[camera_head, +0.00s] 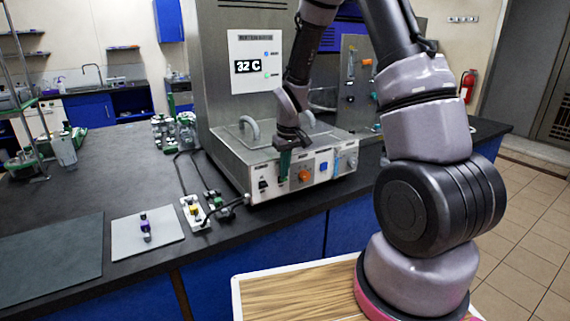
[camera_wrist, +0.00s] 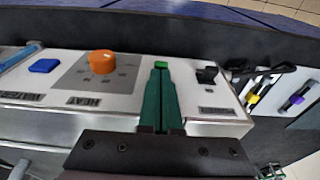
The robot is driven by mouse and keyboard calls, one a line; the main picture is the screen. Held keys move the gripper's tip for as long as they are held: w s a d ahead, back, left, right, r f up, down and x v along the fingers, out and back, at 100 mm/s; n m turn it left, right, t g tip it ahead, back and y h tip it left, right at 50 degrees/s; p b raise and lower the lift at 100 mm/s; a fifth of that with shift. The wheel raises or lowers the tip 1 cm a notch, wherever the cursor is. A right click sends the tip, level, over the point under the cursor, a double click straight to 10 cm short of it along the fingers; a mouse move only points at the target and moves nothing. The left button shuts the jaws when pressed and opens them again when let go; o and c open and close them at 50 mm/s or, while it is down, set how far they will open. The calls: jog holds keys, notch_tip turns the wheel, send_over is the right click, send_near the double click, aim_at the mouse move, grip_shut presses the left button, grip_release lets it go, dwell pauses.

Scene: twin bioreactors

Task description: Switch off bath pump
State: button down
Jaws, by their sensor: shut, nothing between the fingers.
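The steel bath unit (camera_head: 255,160) has a light front panel (camera_head: 335,172) with controls. A black switch (camera_head: 263,184) sits at the panel's left end and also shows in the wrist view (camera_wrist: 206,75). A bright green piece (camera_wrist: 161,64), seemingly a panel switch, shows right at my fingertips; I cannot tell whether they touch it. The orange knob (camera_wrist: 102,62) and blue button (camera_wrist: 43,65) lie to the left of it in the wrist view. My gripper (camera_head: 284,176), with green fingers, is shut and empty, pointing down at the panel. It also shows in the wrist view (camera_wrist: 160,74). The pump label is not readable.
A display (camera_head: 248,66) reads 32 C above the bath. Two curved handles stand on the bath lid.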

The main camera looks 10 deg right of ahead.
jog(key=shift+s+d+f, duration=0.15)
jog(key=shift+s+f, duration=0.15)
jog(key=shift+s, duration=0.15)
dwell(0.7)
jog(key=shift+s+d+f, duration=0.15)
jog(key=shift+s+f, duration=0.35)
jog(key=shift+f, duration=0.05)
jog(key=shift+w, duration=0.1)
jog(key=shift+w+a+r, duration=0.2)
jog(key=shift+w+r, duration=0.2)
jog(key=shift+w, duration=0.2)
